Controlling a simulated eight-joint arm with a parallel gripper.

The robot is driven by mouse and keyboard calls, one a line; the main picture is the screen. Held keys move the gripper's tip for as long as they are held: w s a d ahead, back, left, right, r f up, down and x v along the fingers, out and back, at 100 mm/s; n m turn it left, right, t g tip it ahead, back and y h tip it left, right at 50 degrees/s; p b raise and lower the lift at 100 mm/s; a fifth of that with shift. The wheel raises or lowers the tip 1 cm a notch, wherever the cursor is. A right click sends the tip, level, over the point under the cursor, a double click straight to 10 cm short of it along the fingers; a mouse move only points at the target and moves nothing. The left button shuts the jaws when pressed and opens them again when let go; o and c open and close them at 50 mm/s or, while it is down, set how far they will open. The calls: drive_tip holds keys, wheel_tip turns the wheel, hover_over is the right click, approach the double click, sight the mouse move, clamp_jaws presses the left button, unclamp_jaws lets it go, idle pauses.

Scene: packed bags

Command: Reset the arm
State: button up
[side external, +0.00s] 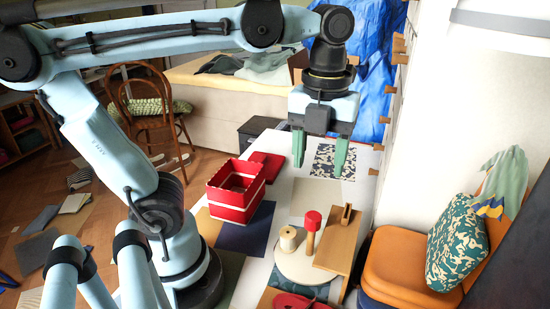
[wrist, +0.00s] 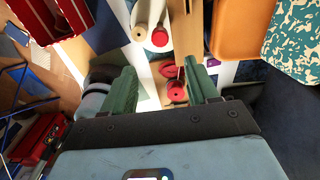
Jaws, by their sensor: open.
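My gripper (side external: 319,150) hangs from the arm above the back part of the white table, with its two green fingers apart and nothing between them. In the wrist view my gripper (wrist: 160,88) shows its green fingers spread wide, with red things on the table visible beyond the gap. The arm reaches across the top of the side view and the gripper points down. The fingers look clear of the things on the table.
On the table (side external: 285,205) stand a red box with a white band (side external: 236,190), a cream spool (side external: 288,240), a red-topped peg (side external: 311,230) and a wooden block (side external: 340,240). An orange seat (side external: 395,262) with a patterned cushion (side external: 457,243) is at right. A wooden chair (side external: 145,100) stands behind left.

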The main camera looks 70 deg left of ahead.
drive_tip(key=w+a+f+n+t, duration=0.1)
drive_tip(key=f+n+t, duration=0.2)
drive_tip(key=n, duration=1)
drive_tip(key=w+a+f+n+t, duration=0.2)
drive_tip(key=f+n+t, duration=0.2)
drive_tip(key=n, duration=1)
drive_tip(key=shift+w+a+f, duration=0.25)
drive_tip(key=shift+f, duration=0.6)
